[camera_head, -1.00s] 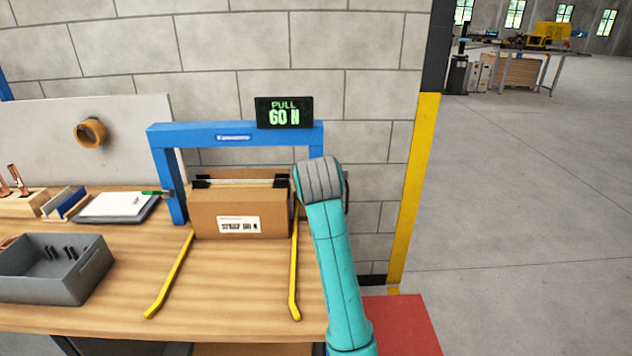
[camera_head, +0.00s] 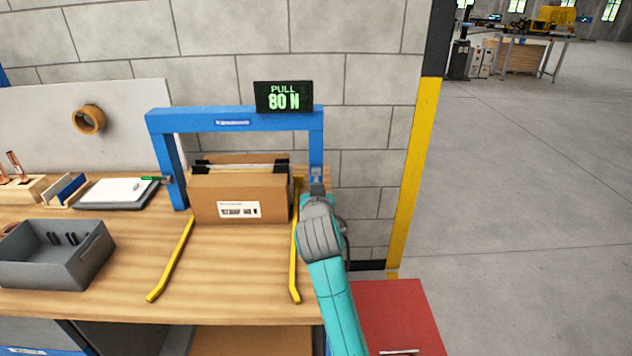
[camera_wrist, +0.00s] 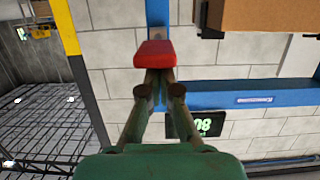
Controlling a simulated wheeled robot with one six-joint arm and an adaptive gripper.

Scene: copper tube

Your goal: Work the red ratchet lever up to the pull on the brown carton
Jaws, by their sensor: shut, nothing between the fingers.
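The brown carton (camera_head: 240,192) sits under the blue frame (camera_head: 160,160) on the bench, with a white label whose print is too blurred to read surely. The display (camera_head: 283,97) on the frame shows PULL 80 N; it also shows in the wrist view (camera_wrist: 207,124). The red ratchet lever (camera_wrist: 155,53) is by the blue post in the wrist view. My gripper (camera_wrist: 160,82) is shut and empty, its fingertips right at the lever's end; whether they touch it I cannot tell. In the head view my wrist hides the lever.
Yellow rails (camera_head: 172,262) run forward from the frame on both sides of the carton. A red cabinet (camera_head: 398,318) stands at the bench's right.

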